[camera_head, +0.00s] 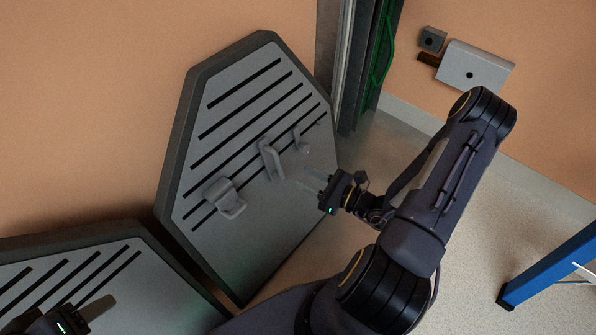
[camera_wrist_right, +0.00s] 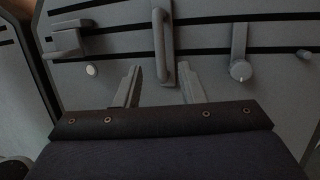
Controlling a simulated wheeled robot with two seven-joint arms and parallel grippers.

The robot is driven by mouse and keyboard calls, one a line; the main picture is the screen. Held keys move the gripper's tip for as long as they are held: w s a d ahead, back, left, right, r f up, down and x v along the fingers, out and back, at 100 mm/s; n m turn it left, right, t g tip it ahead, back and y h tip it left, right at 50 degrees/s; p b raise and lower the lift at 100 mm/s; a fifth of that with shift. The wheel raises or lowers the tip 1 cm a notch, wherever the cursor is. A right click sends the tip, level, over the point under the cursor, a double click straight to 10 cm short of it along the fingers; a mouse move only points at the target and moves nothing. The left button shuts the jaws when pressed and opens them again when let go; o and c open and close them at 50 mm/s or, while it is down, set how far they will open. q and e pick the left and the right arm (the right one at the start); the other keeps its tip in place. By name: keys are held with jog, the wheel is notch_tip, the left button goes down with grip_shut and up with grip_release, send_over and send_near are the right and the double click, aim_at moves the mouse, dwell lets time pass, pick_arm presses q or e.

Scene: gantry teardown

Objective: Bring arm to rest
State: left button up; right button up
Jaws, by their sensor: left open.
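My right arm reaches across the head view. Its gripper (camera_head: 310,181) points at a grey slotted panel (camera_head: 262,215) leaning by the orange wall. In the right wrist view the two fingers (camera_wrist_right: 161,85) stand apart with nothing between their tips. A grey bar handle (camera_wrist_right: 163,45) on the panel shows beyond the gap; it is also in the head view (camera_head: 270,160). The fingertips look short of it. My left gripper (camera_head: 92,313) is at the bottom left corner, partly cut off, open, over a second slotted panel (camera_head: 145,285).
The panel also carries a hook-like bracket (camera_head: 226,198) and a small lever (camera_head: 298,138). A metal post (camera_head: 350,60) with green cable stands behind. A grey wall box (camera_head: 475,70) is at upper right, a blue beam (camera_head: 550,267) at right. Pale floor between is clear.

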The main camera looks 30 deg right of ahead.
jog(key=shift+s, duration=0.1)
dwell(0.4)
jog(key=s+a+r+n+g, duration=0.6)
jog(key=r+n+g, duration=0.15)
jog(key=n, duration=0.45)
jog(key=s+a+r+n+g, duration=0.6)
jog(key=r+n, duration=0.2)
jog(key=n, duration=0.4)
jog(key=s+d+r+n+t+h, duration=0.3)
jog(key=d+r+n+t+h, duration=0.1)
jog(key=d+n+h, duration=0.1)
notch_tip(320, 180, up, 29)
jog(key=p, duration=2.9)
jog(key=shift+s+a, duration=0.15)
jog(key=shift+s, duration=0.05)
jog(key=shift+g, duration=0.25)
